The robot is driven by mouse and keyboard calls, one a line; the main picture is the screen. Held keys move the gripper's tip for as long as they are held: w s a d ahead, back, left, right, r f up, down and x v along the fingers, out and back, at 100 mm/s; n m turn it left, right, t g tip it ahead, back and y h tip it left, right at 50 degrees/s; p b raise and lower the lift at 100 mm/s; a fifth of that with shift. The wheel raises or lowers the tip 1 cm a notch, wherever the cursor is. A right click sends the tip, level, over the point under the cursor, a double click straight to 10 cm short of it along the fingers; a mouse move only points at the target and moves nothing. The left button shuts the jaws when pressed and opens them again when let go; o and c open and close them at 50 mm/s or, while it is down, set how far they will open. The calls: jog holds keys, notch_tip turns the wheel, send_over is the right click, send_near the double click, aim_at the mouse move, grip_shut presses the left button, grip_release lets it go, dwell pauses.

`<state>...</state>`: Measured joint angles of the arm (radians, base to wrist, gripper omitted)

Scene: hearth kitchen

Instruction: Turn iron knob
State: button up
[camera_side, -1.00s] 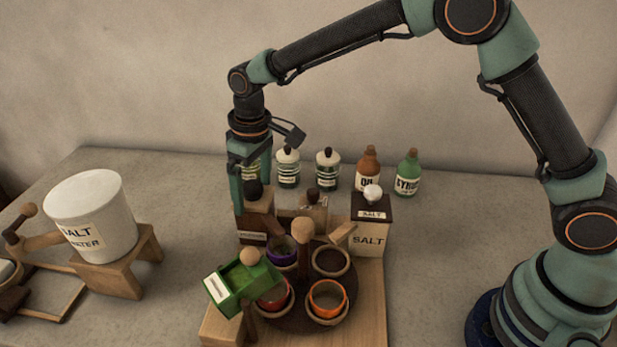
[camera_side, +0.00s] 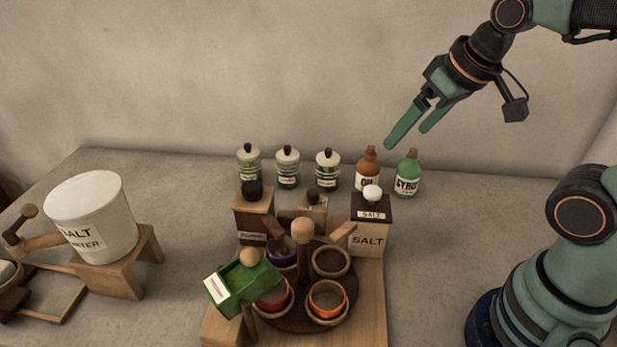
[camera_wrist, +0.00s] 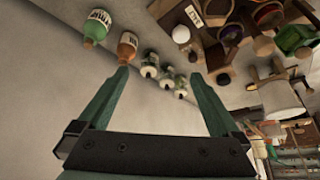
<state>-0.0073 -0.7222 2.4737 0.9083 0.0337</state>
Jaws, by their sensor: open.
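A round black knob (camera_side: 252,190), possibly the iron one, tops a wooden box (camera_side: 253,222) at the back left of the dispenser stand. A smaller dark knob (camera_side: 313,196) sits on the middle box, and a white knob (camera_side: 372,194) on the salt box (camera_side: 369,236). I cannot tell the knobs' material. My gripper (camera_side: 406,138) is open and empty, high above the back right of the counter. It is well apart from the knobs, its fingers slanting down-left. In the wrist view both fingers (camera_wrist: 160,73) are spread.
Three lidded jars (camera_side: 288,167), an oil bottle (camera_side: 367,168) and a green syrup bottle (camera_side: 408,172) stand behind the boxes. A round turntable (camera_side: 305,319) holds several cups; a green tray (camera_side: 243,285) tilts beside it. A white salt-water pot (camera_side: 92,215) stands left. The counter's right side is mostly clear.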

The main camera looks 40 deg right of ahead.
jog(key=shift+s+f, duration=0.1)
jog(key=shift+c, duration=0.9)
jog(key=w+a+r+n+g, duration=0.2)
jog(key=w+a+r+n, duration=0.25)
jog(key=w, duration=0.25)
jog(key=n+g, duration=0.4)
jog(key=n, duration=0.3)
send_over(252, 185)
notch_tip(252, 185, down, 5)
notch_tip(252, 185, down, 11)
jog(key=shift+f, duration=0.15)
grip_shut()
